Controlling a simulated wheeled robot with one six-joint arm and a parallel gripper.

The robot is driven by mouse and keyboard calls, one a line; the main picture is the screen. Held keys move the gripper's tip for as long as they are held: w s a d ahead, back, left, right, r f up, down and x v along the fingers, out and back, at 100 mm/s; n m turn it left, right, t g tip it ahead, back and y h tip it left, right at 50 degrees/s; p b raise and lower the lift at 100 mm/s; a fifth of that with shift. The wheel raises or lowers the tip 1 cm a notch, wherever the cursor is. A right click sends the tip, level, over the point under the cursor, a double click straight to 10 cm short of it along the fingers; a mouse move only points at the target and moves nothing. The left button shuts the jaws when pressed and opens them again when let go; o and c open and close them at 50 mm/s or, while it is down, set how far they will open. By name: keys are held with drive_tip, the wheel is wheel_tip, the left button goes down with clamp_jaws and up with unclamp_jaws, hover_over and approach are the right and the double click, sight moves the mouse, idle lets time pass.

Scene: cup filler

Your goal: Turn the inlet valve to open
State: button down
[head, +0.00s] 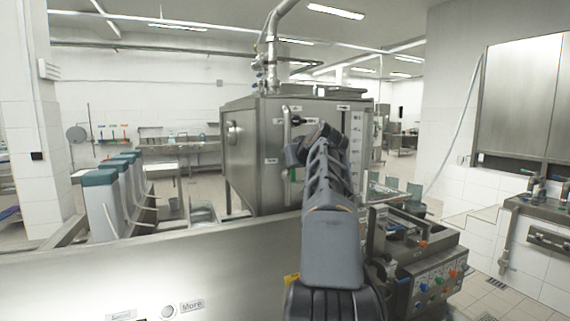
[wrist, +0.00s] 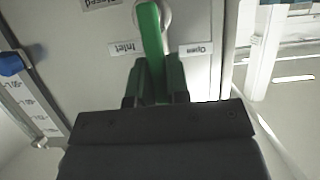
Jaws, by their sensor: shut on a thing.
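The inlet valve's green handle (wrist: 151,35) hangs from a round pivot at the top of the wrist view and points down the picture. It lies between the upside-down "Inlet" label (wrist: 125,48) and "Open" label (wrist: 196,49). A partly cut "Closed" label (wrist: 98,3) is at the upper left. My gripper (wrist: 154,80) is shut on the handle's lower part, with a finger on each side. In the head view my gripper (head: 318,135) is at the front of the steel tank (head: 250,135), and my arm hides the inlet handle there.
A level scale (wrist: 35,100) with a blue marker (wrist: 10,63) stands left in the wrist view.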

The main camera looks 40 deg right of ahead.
idle(0.3)
drive_tip(key=c, duration=1.1)
unclamp_jaws()
drive_tip(key=b+v, duration=0.2)
drive_tip(key=v, duration=1.2)
drive_tip(key=shift+w, duration=0.1)
drive_tip(key=shift+a+f, duration=0.1)
